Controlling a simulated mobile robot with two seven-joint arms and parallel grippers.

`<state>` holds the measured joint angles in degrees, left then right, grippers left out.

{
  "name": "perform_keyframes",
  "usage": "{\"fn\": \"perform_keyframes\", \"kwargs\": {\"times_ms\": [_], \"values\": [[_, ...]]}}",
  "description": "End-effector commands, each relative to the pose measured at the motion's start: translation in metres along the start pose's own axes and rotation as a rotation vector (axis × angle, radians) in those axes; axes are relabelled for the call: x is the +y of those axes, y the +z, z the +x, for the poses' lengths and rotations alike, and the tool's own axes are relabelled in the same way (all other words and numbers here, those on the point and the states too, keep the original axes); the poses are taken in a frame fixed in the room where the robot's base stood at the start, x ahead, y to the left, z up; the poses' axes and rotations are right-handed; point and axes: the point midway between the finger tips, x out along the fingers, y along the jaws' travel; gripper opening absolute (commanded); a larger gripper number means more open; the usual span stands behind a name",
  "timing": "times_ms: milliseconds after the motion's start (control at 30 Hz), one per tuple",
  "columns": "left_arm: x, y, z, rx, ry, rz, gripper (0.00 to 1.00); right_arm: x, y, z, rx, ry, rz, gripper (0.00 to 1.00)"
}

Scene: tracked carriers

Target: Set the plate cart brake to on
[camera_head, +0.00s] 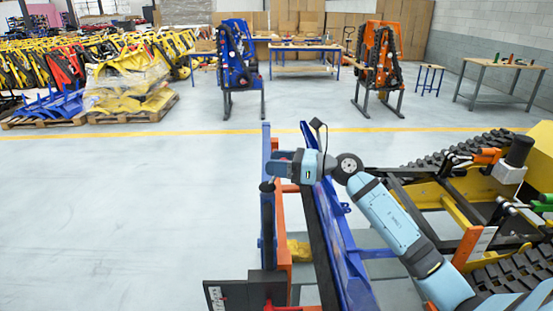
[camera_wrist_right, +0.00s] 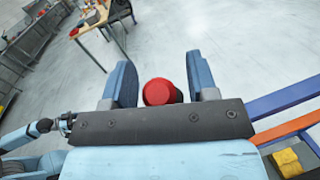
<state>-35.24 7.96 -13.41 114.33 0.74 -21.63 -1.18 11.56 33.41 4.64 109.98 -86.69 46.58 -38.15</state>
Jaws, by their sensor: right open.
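My right gripper (camera_head: 271,166) is at the top of the blue and orange upright frame in the middle of the head view. In the right wrist view its two blue fingers (camera_wrist_right: 160,82) stand apart, one on each side of a round red knob (camera_wrist_right: 157,93). Gaps show beside the knob, and I cannot tell whether a finger touches it. The knob does not show in the head view. A small black ball (camera_head: 267,187) sits just below the gripper. I cannot tell the brake's setting.
A long blue plate (camera_head: 345,255) leans right of the frame's orange post (camera_head: 282,235). A tracked carrier (camera_head: 500,190) stands at the right. A dark panel (camera_head: 240,294) is at the lower front. Open floor (camera_head: 120,220) lies to the left.

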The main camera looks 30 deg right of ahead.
Motion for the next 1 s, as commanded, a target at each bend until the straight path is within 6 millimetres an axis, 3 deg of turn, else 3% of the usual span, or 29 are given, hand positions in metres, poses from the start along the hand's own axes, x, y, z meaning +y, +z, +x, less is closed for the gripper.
{"fn": "perform_keyframes", "kwargs": {"times_ms": [300, 533, 1000], "values": [[0.000, 0.002, 0.001, -0.004, 0.000, 0.000, 0.43, 0.000, -0.001, 0.003, 0.000, 0.001, 0.001, 0.53], [0.000, 0.002, 0.001, -0.004, 0.000, 0.000, 0.43, 0.000, 0.000, 0.003, 0.000, 0.001, 0.001, 0.00], [0.001, -0.008, -0.005, 0.000, 0.002, 0.000, 0.43, -0.005, 0.004, -0.001, 0.061, -0.008, -0.016, 0.00]]}}
